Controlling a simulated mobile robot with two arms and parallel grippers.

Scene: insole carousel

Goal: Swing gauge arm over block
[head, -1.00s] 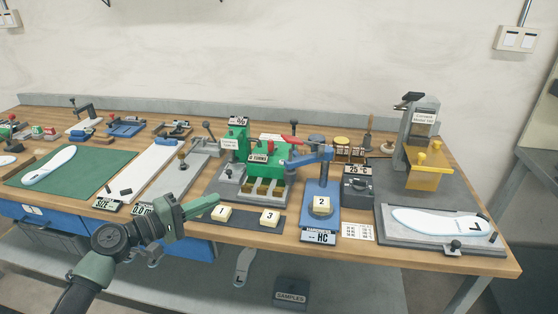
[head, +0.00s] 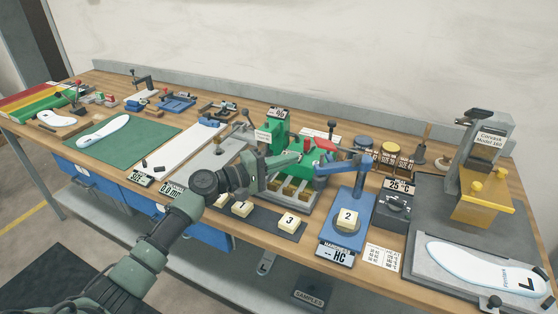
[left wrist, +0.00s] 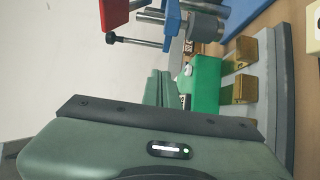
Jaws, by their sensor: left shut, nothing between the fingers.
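The blue hardness gauge (head: 358,212) stands on the bench, with a display marked HC at its front. The cream block 2 (head: 347,219) lies on its base. The blue gauge arm (head: 342,168) points left from the post top, to the side of the block and not over it. My left gripper (head: 299,159) is shut and empty, its tip just left of the arm's free end. Whether they touch I cannot tell. In the left wrist view a blue part (left wrist: 211,14) and a grey cylinder, probably of the gauge, show near the top. My right gripper is not in view.
A green machine (head: 276,130) with brass pieces stands close behind and under my gripper. Blocks 1 (head: 241,208) and 3 (head: 289,222) lie on a dark strip in front. A dark box (head: 394,208) marked 25 °C stands right of the gauge.

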